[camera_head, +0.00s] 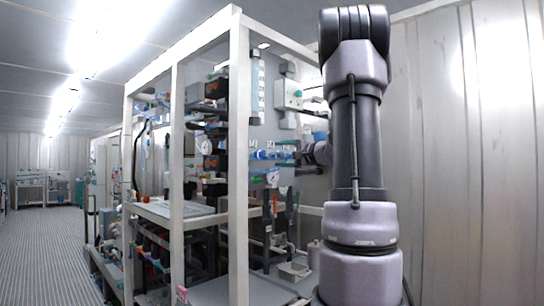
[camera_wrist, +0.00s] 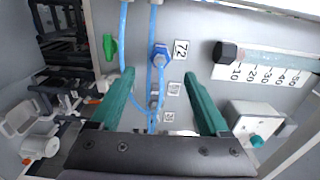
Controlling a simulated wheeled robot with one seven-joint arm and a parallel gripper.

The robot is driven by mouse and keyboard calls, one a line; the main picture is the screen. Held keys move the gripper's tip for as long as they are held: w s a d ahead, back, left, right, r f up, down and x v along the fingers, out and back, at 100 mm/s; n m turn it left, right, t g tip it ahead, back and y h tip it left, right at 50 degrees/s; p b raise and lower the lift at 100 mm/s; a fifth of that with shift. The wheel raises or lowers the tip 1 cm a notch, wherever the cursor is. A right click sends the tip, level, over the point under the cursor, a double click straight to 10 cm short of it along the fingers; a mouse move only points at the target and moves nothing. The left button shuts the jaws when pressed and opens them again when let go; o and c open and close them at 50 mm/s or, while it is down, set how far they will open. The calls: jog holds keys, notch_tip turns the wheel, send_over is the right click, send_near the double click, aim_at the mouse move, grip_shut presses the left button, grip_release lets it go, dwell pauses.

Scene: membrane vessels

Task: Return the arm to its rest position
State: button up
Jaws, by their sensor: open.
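My arm (camera_head: 356,130) stands upright at the right of the head view, in front of the white equipment frame. Its far end reaches left behind the column toward the rig, and the gripper itself is not clear there. In the wrist view my gripper (camera_wrist: 158,92) shows two green fingers spread wide apart with nothing held between them. Beyond the fingers is a grey panel with a blue fitting (camera_wrist: 161,54) on blue tubing, beside a label reading 72. The fitting appears between the fingers, apart from both.
A white frame (camera_head: 178,140) with valves, tubes and shelves fills the middle. A corrugated wall (camera_head: 470,150) is close on the right. The aisle floor (camera_head: 45,250) at left is clear. The wrist view shows a scaled tube (camera_wrist: 275,58), a grey box (camera_wrist: 255,122) and a green valve handle (camera_wrist: 110,47).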

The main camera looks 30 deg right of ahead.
jog(key=shift+s+d, duration=0.2)
jog(key=shift+s, duration=0.5)
jog(key=s+a+f+n+g+y, duration=0.1)
jog(key=s+a+f+n+g, duration=0.25)
jog(key=s+a, duration=0.45)
jog(key=s+a+f+n+g+y, duration=0.1)
jog(key=s+a+f+n+g, duration=0.3)
jog(key=a, duration=0.9)
jog(key=s+f+n+g+h, duration=0.1)
jog(key=s+f+h, duration=0.1)
jog(key=s, duration=0.5)
jog(key=s+f+n+g+h, duration=0.1)
jog(key=s+f+h, duration=0.2)
jog(key=s, duration=0.5)
jog(key=shift+s+a+f+h, duration=0.15)
jog(key=shift+s+a+h, duration=0.15)
jog(key=shift+h, duration=0.3)
